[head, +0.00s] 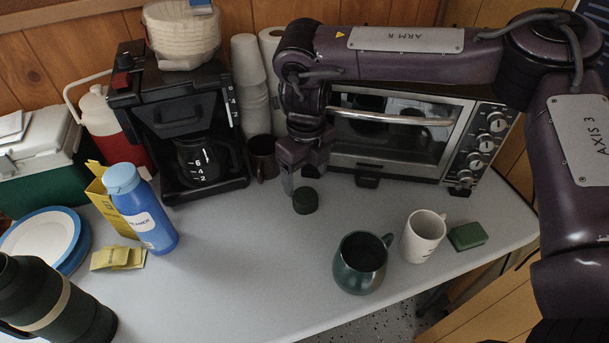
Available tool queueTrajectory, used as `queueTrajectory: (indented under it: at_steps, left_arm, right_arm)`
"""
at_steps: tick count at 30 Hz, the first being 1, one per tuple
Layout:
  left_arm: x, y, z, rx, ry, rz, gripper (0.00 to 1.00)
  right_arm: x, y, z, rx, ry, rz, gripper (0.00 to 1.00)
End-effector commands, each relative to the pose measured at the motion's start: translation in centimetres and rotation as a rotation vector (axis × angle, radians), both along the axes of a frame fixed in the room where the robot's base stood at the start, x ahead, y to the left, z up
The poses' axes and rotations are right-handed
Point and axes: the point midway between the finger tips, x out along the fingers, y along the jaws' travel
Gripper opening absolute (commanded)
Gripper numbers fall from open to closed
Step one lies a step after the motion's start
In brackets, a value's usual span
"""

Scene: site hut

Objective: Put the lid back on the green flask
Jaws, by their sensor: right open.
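The green flask (75,316) stands at the lower left corner of the counter, with a pale band around it. Its left side and lower part are cut off by the picture edge. A small dark round lid (306,202) lies on the counter in front of the toaster oven. My right gripper (306,181) points down just above and behind the lid. Its jaws are open, with nothing seen between them. I cannot tell whether a finger touches the lid. My left gripper is not in view.
A green mug (361,263), a white mug (423,236) and a green block (467,236) stand at the right. A blue creamer bottle (146,215), yellow packets (118,258) and plates (42,236) are at the left. The coffee maker (180,120) and toaster oven (395,165) stand behind. The middle counter is clear.

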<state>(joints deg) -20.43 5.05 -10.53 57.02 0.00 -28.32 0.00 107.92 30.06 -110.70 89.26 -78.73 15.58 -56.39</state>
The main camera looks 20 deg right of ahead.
Motion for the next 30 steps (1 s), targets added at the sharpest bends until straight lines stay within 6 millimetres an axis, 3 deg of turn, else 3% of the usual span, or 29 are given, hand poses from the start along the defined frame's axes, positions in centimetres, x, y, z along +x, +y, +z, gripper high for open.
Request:
queueTrajectory:
  at_steps: [11, 18, 26, 30]
  left_arm:
    - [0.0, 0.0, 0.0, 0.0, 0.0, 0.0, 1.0]
    - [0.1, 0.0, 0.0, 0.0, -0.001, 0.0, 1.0]
    - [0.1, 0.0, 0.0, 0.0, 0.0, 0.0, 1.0]
    - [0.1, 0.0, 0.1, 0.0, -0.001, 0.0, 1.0]
  right_arm:
    - [0.0, 0.0, -0.2, 0.0, 0.0, 0.0, 0.74]
    - [0.0, 0.0, -2.4, -0.001, 0.002, -0.001, 0.74]
    - [0.1, 0.0, -2.6, 0.0, 0.0, -0.001, 0.74]
    - [0.2, 0.0, -3.6, -0.001, 0.002, -0.001, 0.74]
